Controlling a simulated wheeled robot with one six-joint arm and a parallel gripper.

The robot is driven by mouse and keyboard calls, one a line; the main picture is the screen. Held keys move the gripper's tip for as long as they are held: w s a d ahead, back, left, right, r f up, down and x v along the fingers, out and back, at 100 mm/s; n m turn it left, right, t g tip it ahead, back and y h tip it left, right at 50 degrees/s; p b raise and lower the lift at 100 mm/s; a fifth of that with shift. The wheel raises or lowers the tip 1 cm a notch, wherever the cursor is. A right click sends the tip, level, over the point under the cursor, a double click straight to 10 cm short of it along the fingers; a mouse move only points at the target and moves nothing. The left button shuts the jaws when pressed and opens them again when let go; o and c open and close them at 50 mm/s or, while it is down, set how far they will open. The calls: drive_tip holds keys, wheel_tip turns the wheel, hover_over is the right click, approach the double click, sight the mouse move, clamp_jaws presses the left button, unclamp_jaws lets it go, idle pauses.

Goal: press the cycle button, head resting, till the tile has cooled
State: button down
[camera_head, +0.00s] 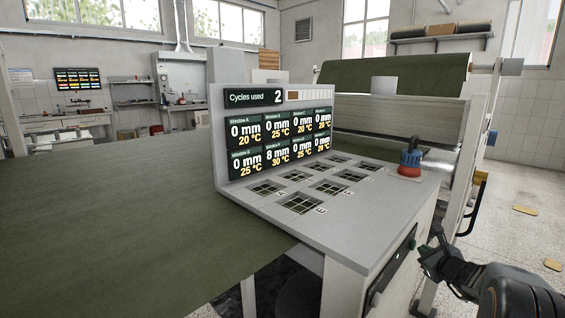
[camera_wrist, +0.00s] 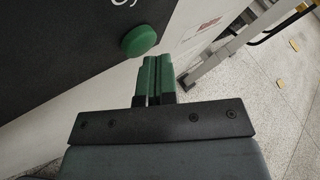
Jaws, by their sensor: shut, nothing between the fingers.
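The green cycle button (camera_wrist: 139,40) sits on a dark panel (camera_wrist: 60,50) on the machine's side; it also shows in the head view (camera_head: 412,243). My gripper also shows at the lower right of the head view (camera_head: 424,250). The head (camera_head: 409,160), blue with a red base, stands upright on the back right of the machine top. The display (camera_head: 280,135) reads 2 cycles used; one window reads 8 mm and 30 °C, the others 0 mm at 20 or 25 °C.
Several gridded windows (camera_head: 302,204) lie in the machine top. A green sheet (camera_head: 110,220) spreads to the left, and a roller (camera_head: 395,80) stands behind. A yellow handle (camera_head: 478,190) juts out at the right. Tan pieces (camera_head: 525,210) lie on the open floor.

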drive_tip(key=shift+a, duration=0.1)
idle(0.3)
drive_tip(key=shift+w+a+b, duration=0.25)
drive_tip(key=shift+w+b, duration=0.05)
drive_tip(key=shift+s+d, duration=0.1)
drive_tip(key=shift+d, duration=0.05)
idle(0.3)
drive_tip(key=shift+s+d, duration=0.15)
drive_tip(key=shift+s, duration=0.05)
drive_tip(key=s+d, duration=0.4)
drive_tip(key=shift+d, duration=0.2)
idle(0.5)
drive_tip(key=shift+s, duration=0.15)
idle(0.4)
